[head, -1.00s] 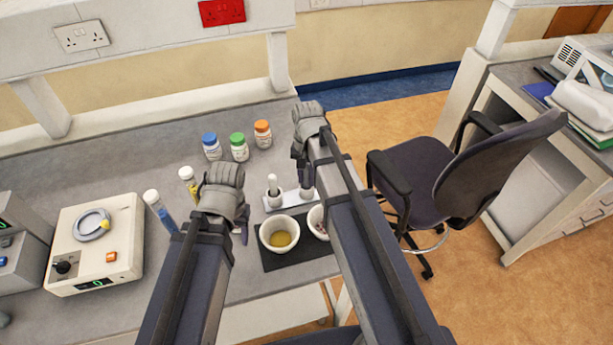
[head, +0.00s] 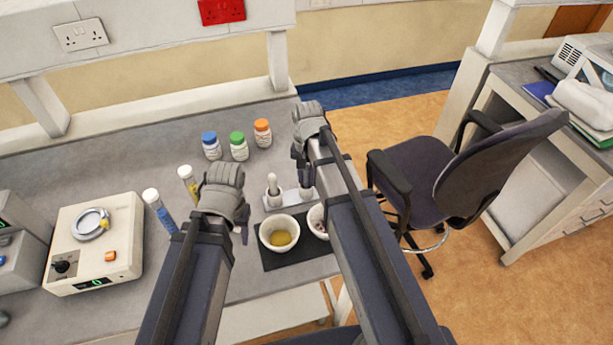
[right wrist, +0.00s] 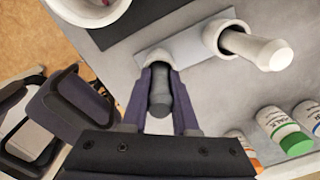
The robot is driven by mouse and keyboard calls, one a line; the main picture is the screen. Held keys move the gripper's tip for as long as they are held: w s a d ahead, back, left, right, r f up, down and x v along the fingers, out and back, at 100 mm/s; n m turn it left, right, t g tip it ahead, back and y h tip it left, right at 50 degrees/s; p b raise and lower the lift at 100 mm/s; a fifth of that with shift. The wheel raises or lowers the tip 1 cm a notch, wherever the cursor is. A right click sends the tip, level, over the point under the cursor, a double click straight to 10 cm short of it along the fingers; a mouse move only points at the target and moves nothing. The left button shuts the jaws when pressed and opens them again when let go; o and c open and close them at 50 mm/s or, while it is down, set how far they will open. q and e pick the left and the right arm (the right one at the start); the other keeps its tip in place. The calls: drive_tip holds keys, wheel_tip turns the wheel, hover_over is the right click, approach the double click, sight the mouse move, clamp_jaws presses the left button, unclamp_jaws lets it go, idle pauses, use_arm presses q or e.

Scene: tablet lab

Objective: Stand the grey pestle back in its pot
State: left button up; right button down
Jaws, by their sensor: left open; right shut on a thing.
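The grey pestle (right wrist: 160,95) is upright between the fingers of my right gripper (right wrist: 162,78), which is shut on it. Its far end meets a white pot (right wrist: 157,53) on the pale holder (right wrist: 190,46); I cannot tell how deep it sits in the pot. The white pestle (right wrist: 258,48) stands in the other pot (right wrist: 219,30) of the same holder. In the head view, my right gripper (head: 300,165) is above the right end of the holder and partly hides it. My left gripper (head: 243,228) is open and empty, left of the mortars, mostly hidden by its wrist.
A white mortar with yellow powder (head: 265,235) and a second mortar (head: 312,222) stand on a black mat (head: 272,261). Blue (head: 210,145), green (head: 238,147) and orange (head: 262,133) capped bottles stand behind. The bench edge is close on the right.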

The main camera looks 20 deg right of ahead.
use_arm(q)
drive_tip(key=shift+f, duration=0.1)
use_arm(e)
drive_tip(key=shift+f, duration=0.1)
drive_tip(key=c, duration=0.6)
unclamp_jaws()
wheel_tip(320, 180, up, 8)
drive_tip(key=p, duration=0.7)
drive_tip(key=shift+w+p, duration=0.1)
drive_tip(key=shift+p, duration=0.3)
use_arm(q)
wheel_tip(320, 180, up, 8)
use_arm(e)
drive_tip(key=shift+d+f, duration=0.1)
use_arm(q)
drive_tip(key=shift+f, duration=0.1)
